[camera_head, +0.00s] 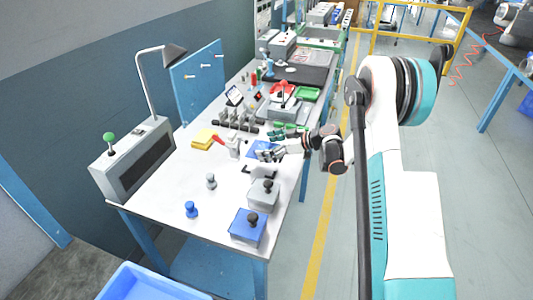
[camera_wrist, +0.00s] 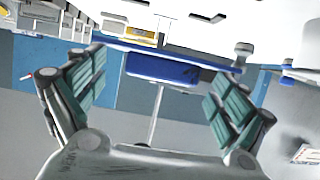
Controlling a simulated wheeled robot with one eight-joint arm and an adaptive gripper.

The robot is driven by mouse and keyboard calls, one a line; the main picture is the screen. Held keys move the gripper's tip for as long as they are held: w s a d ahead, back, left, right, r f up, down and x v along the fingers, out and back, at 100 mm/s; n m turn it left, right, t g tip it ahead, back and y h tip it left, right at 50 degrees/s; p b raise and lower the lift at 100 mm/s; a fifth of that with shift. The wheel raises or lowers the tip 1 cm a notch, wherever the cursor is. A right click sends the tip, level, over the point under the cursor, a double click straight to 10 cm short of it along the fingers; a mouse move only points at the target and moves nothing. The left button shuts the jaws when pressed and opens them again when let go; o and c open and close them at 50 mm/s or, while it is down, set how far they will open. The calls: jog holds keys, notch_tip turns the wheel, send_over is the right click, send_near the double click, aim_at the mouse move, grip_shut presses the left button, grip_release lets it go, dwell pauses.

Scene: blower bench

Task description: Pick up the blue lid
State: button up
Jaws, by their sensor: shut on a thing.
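My gripper (camera_head: 268,153) is above the far part of the white bench, pointing left. In the wrist view my gripper (camera_wrist: 158,80) has its green-padded fingers well apart, with a flat dark-blue piece between them, which I take for the blue lid (camera_wrist: 165,67). A blue patch, probably the same lid (camera_head: 260,147), shows by the fingers in the head view, partly covered by them. The finger contacts are not clear. A blue-topped box (camera_head: 243,224) with a dark knob stands at the bench's near right corner.
A grey box (camera_head: 262,197) with a dark knob stands behind the blue-topped one. A grey peg (camera_head: 211,182) and a blue peg (camera_head: 191,210) stand to the left. Yellow blocks (camera_head: 203,140) and a lamp (camera_head: 150,85) are further left.

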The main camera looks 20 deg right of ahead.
aim_at(266, 147)
notch_tip(266, 147, up, 13)
jog(key=p, duration=0.3)
jog(key=s+r+m+t+h, duration=0.2)
jog(key=s+r+m+h, duration=0.1)
jog(key=s, duration=0.4)
jog(key=s+a+r+m+t+h, duration=0.1)
jog(key=s+r+m+t+h, duration=0.2)
jog(key=s, duration=0.5)
jog(key=shift+s+r+m+h, duration=0.15)
jog(key=shift+s+m+h, duration=0.15)
jog(key=shift+m+h, duration=0.45)
jog(key=shift+a, duration=0.1)
